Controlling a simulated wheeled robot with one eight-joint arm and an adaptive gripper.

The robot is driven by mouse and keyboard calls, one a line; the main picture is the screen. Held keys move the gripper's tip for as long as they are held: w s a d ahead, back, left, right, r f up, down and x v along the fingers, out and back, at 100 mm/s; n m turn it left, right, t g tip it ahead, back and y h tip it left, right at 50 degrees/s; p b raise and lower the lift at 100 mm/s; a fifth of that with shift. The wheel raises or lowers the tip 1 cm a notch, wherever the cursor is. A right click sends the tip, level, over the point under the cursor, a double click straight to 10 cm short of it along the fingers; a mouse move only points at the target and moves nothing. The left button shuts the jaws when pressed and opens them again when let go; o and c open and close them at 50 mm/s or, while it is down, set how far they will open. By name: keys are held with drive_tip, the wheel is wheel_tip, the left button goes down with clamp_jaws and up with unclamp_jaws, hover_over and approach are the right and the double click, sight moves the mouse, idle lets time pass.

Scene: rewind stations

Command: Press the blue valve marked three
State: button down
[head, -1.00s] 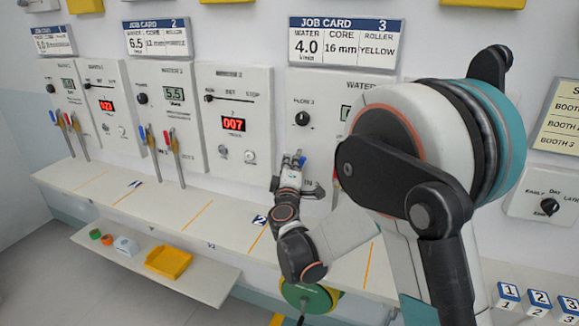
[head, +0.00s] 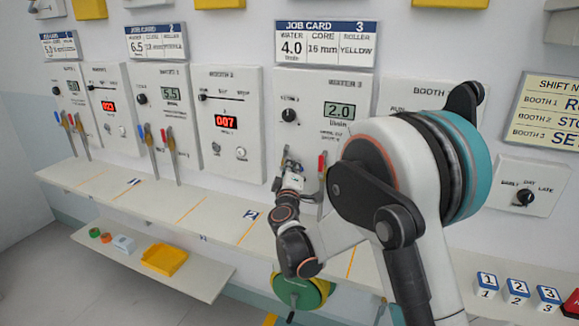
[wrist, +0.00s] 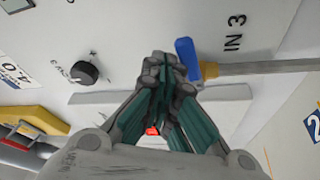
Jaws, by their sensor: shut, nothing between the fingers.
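The blue valve lever (wrist: 186,58) is close beside my gripper's fingertips in the wrist view, on a brassy pipe by the label "IN 3" (wrist: 234,34). My gripper (wrist: 160,62) is shut and empty, its fingertips near the lever. I cannot tell whether they touch it. In the head view my gripper (head: 289,160) is at the lower left of the water panel (head: 315,140) under job card 3 (head: 325,43); the blue lever is mostly hidden there. The panel display (head: 339,111) reads 2.0. Card 3 says water 4.0.
A red lever (head: 322,162) stands just right of my gripper. A black knob (head: 289,115) is above it. The shelf (head: 110,195) runs below the panels. A yellow tray (head: 164,260) sits lower left, and numbered blocks (head: 517,291) lower right.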

drive_tip(key=shift+s+d+f, duration=0.1)
drive_tip(key=shift+d+f, duration=0.2)
drive_tip(key=shift+f, duration=0.2)
drive_tip(key=shift+f+b, duration=0.1)
drive_tip(key=shift+b, duration=0.2)
wheel_tip(320, 180, up, 4)
drive_tip(key=p, duration=0.3)
drive_tip(key=s+a+f+p, duration=0.1)
drive_tip(key=s+a+f, duration=0.2)
drive_tip(key=s, duration=0.6)
drive_tip(key=shift+f, duration=0.15)
drive_tip(key=shift+a, duration=0.1)
